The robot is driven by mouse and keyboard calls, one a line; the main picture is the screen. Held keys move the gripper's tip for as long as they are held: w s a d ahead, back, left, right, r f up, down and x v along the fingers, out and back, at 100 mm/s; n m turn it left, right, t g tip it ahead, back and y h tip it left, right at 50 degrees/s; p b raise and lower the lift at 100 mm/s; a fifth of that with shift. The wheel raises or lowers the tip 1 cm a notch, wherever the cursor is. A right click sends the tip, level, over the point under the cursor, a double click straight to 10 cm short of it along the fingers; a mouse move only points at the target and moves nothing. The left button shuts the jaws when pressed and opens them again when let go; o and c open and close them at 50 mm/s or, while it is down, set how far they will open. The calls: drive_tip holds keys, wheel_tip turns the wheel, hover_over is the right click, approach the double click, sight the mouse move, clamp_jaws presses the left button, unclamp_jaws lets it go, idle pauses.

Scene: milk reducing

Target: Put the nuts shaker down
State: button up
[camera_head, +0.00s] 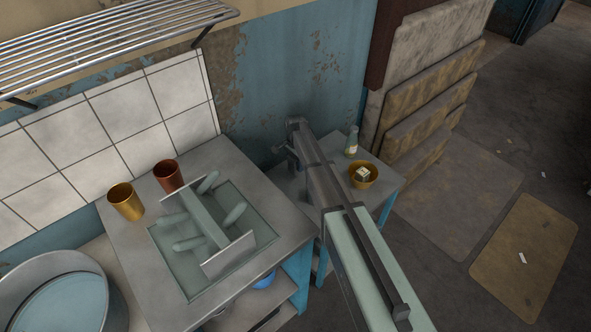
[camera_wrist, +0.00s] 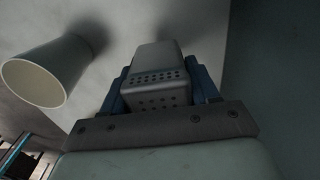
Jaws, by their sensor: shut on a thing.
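The nuts shaker (camera_wrist: 155,62) is a grey, box-like thing with rows of small dark holes in its near end. It is in the middle of the wrist view. My gripper (camera_wrist: 160,88) is shut on it, with a blue finger on each side. A pale surface lies behind the shaker in that view. I cannot tell whether the shaker touches it. In the head view my arm reaches over the small grey table (camera_head: 390,181) by the blue wall, and the shaker cannot be made out there.
A pale cup (camera_wrist: 62,62) is left of the shaker. On the small table are a bottle (camera_head: 352,144) and a yellow bowl (camera_head: 363,180) holding a small white box. A counter (camera_head: 285,215) at left bears a gold cup (camera_head: 126,203), a copper cup (camera_head: 168,177) and a greenish basin.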

sight(296, 169)
drive_tip(key=shift+f, duration=2.05)
drive_tip(key=shift+f, duration=0.15)
drive_tip(key=o, duration=1.1)
drive_tip(key=shift+o, duration=0.2)
wheel_tip(296, 169, up, 12)
drive_tip(key=shift+r, duration=0.15)
